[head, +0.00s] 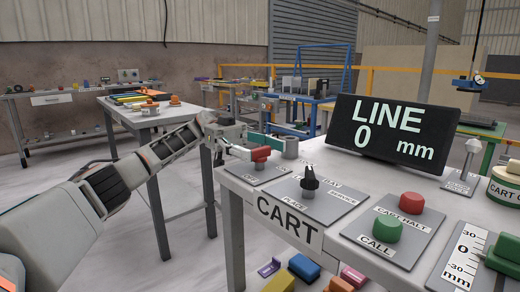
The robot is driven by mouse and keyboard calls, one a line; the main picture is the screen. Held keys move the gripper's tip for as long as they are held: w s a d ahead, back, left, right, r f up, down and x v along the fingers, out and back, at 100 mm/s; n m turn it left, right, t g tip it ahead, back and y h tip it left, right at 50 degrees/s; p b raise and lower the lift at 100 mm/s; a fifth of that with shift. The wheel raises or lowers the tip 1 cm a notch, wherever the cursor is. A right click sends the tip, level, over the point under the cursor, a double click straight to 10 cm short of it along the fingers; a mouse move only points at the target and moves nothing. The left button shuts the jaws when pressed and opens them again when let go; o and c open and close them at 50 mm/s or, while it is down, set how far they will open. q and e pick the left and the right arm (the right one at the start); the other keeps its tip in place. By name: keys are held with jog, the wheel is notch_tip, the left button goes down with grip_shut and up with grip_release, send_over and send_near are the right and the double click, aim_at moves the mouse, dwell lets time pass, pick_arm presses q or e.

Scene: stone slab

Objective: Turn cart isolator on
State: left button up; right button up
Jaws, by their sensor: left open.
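The CART bench (282,224) has a grey plate at its left corner with a red handle (261,154), which looks like the cart isolator. My right gripper is out of view.
A black selector knob (310,182) stands right of the isolator plate. Farther right are the green CALL button (387,229), red CART HALT button (412,203) and a green slider (505,252). A LINE display (393,131) stands behind. Coloured blocks lie on the floor.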

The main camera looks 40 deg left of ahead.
aim_at(260, 148)
pick_arm(q)
notch_tip(260, 148, up, 10)
dwell(0.6)
dwell(0.4)
